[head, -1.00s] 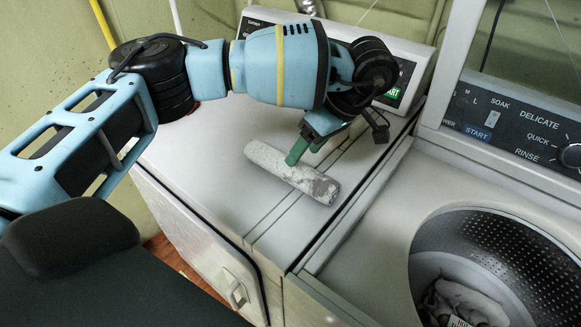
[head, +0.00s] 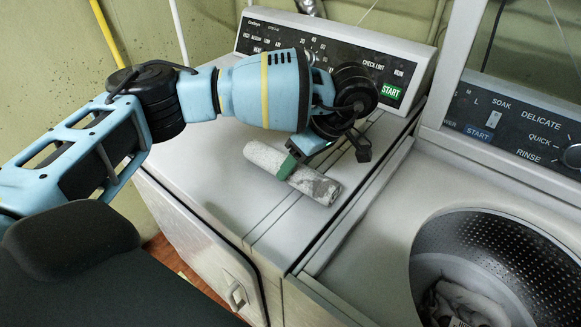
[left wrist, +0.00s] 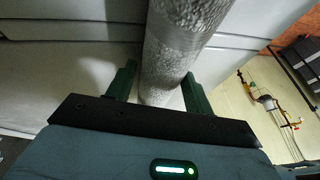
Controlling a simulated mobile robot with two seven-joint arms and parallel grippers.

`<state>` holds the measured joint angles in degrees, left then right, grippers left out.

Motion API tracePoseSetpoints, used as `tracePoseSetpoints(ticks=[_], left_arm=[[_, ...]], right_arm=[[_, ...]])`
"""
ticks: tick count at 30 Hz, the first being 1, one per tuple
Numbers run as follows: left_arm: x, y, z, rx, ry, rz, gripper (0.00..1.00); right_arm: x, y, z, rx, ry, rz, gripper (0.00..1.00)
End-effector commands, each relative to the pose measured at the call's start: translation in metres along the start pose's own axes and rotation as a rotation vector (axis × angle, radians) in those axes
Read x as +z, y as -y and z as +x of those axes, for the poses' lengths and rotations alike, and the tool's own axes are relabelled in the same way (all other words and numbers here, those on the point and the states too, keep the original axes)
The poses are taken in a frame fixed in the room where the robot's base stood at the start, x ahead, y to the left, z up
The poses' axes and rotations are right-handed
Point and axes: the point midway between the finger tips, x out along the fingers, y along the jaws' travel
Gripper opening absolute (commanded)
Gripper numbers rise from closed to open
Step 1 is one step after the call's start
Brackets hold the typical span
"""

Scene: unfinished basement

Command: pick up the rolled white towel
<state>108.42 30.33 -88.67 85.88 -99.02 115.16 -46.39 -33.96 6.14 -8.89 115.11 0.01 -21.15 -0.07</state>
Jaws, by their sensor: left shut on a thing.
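The rolled white towel (head: 318,187), with grey mottled patches, lies slantwise on the flat top of the left machine. My left gripper (head: 288,168) is over the middle of the roll, pointing down, with a green finger against its side. In the left wrist view the towel (left wrist: 180,45) runs between the two dark green fingers (left wrist: 160,88), one on each side, and the gripper is shut on it. The towel appears to rest on the machine top still. My right gripper is in neither view.
The left machine's control panel (head: 340,55) rises behind the towel. To the right stands a washer with an open drum (head: 490,255) holding cloth, and its own panel (head: 520,135). The machine top left and in front of the towel is clear.

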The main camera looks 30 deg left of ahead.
Motion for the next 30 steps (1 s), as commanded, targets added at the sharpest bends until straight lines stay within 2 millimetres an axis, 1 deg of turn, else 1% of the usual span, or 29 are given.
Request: tracePoseSetpoints(ticks=[6, 10, 14, 17, 18, 20, 30], left_arm=[[-0.001, 0.0, -0.002, 0.001, 0.0, 0.0, 0.27], [-0.003, 0.002, -0.008, 0.002, -0.001, 0.0, 0.27], [-0.009, 0.006, -0.022, 0.004, -0.001, -0.002, 0.27], [-0.015, 0.01, -0.037, 0.006, -0.001, -0.002, 0.27], [-0.007, 0.017, -0.035, 0.003, -0.001, 0.006, 0.27], [0.001, 0.027, -0.036, 0.003, -0.001, 0.007, 0.27], [0.056, 0.092, -0.047, 0.002, -0.001, 0.008, 0.27]], right_arm=[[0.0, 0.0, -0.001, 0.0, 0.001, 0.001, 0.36], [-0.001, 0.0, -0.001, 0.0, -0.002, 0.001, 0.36], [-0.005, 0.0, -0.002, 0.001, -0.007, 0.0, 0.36], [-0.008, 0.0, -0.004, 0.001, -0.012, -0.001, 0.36], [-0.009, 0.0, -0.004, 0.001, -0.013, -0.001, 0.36], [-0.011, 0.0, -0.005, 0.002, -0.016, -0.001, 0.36], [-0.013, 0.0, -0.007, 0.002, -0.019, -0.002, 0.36]])
